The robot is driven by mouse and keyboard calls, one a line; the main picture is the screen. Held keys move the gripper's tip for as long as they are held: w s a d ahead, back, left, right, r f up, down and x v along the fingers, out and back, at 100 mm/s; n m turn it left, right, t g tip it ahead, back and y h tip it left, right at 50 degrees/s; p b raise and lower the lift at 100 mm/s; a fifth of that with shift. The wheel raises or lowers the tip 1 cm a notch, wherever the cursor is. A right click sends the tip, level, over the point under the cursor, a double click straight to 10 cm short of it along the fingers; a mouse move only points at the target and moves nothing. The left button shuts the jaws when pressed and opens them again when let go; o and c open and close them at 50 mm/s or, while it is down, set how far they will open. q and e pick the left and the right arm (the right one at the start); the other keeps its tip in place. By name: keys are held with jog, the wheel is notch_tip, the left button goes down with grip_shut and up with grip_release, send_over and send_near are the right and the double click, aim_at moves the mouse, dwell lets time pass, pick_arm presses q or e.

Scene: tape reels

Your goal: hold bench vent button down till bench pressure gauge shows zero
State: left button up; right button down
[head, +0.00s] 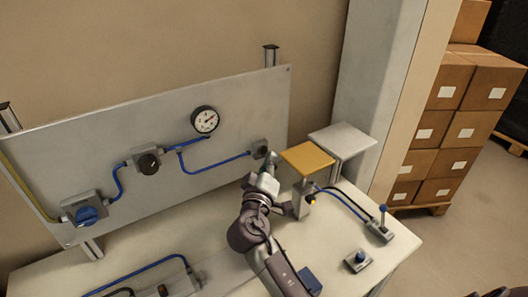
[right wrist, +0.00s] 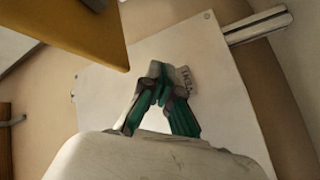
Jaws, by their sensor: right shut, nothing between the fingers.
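The grey bench panel (head: 60,145) leans upright at the back of the bench. The round white pressure gauge (head: 205,119) is on its upper right part; its needle seems off to the upper right, but the scale is too small to read. The small grey vent block (head: 259,147) is at the panel's right end; its label (right wrist: 187,78) shows in the right wrist view. My right gripper (head: 270,158) is shut and empty, its tips (right wrist: 159,80) at the vent block. The tips hide the button, so I cannot tell whether it is pressed. My left gripper is out of view.
A yellow plate (head: 308,158) stands close to the right of my right gripper and looms at the upper left of the wrist view. A grey plate (head: 342,140) is behind it. A lever valve (head: 380,228) and a button box (head: 358,260) are on the bench at right.

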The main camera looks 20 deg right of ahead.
dwell(0.8)
jog(key=shift+w+b, duration=0.35)
jog(key=shift+w, duration=0.1)
jog(key=shift+w+a+b, duration=0.1)
jog(key=shift+w+b, duration=0.2)
jog(key=shift+w, duration=0.05)
dwell(0.5)
jog(key=shift+s, duration=0.15)
dwell(3.2)
jog(key=shift+s, duration=0.7)
jog(key=shift+s+d, duration=0.25)
jog(key=shift+s, duration=1)
jog(key=shift+s+d, duration=0.25)
jog(key=shift+s, duration=0.95)
jog(key=shift+r, duration=0.15)
